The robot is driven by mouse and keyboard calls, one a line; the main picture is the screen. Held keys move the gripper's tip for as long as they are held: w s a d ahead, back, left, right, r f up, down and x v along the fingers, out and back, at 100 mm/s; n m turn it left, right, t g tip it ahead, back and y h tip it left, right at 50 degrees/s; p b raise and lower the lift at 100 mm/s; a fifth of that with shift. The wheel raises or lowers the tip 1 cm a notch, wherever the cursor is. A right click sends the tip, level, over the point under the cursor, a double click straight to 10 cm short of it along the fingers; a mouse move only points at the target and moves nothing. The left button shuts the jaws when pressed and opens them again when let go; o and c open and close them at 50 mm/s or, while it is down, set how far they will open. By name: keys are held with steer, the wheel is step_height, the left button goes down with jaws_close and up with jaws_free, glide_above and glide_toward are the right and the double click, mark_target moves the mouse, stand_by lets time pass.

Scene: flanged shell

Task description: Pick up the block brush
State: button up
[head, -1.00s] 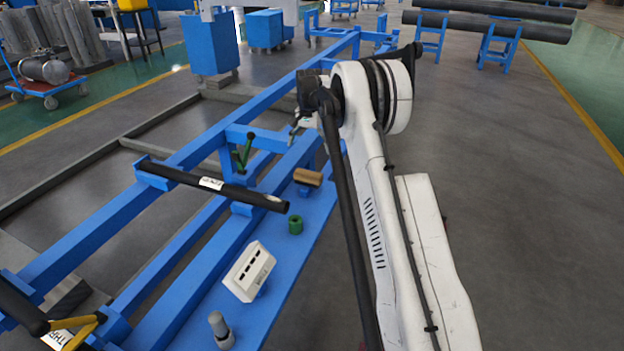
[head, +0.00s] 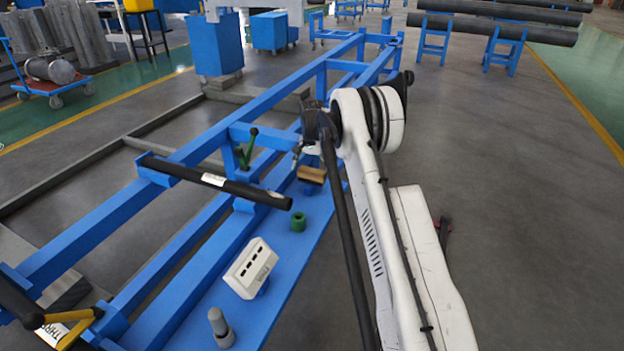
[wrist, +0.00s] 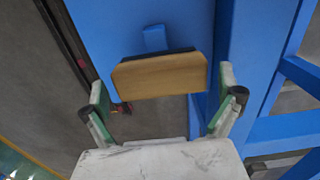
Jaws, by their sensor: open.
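The block brush has a tan wooden block with a dark edge. In the head view the brush (head: 311,175) is on the blue bench shelf, just left of my arm. In the wrist view the brush (wrist: 160,76) is broad side on, ahead of my gripper and between the lines of its two fingers. My gripper (wrist: 163,88) is open, with one finger on each side and nothing held. In the head view only a small part of the gripper shows, just above and left of the brush. I cannot tell the exact gap between them.
On the shelf (head: 195,300) are a green ring-like part (head: 298,222), a white box with dark slots (head: 250,268) and a grey cylinder (head: 220,326). A black pipe (head: 215,182) lies across the blue frame, near a green-handled clamp (head: 245,150).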

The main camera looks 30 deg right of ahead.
mark_target(312, 170)
steer(key=shift+f, duration=0.15)
steer(key=c, duration=1.1)
steer(key=shift+c, duration=0.2)
steer(key=shift+r, duration=0.5)
step_height(312, 170, up, 4)
steer(key=shift+f+p, duration=0.2)
steer(key=shift+p, duration=0.6)
steer(key=s+a+r+p, duration=0.2)
steer(key=a+r, duration=0.4)
steer(key=a, duration=0.5)
steer(key=shift+s+a+r, duration=0.15)
steer(key=shift+a+r, duration=0.05)
steer(key=shift+a, duration=0.05)
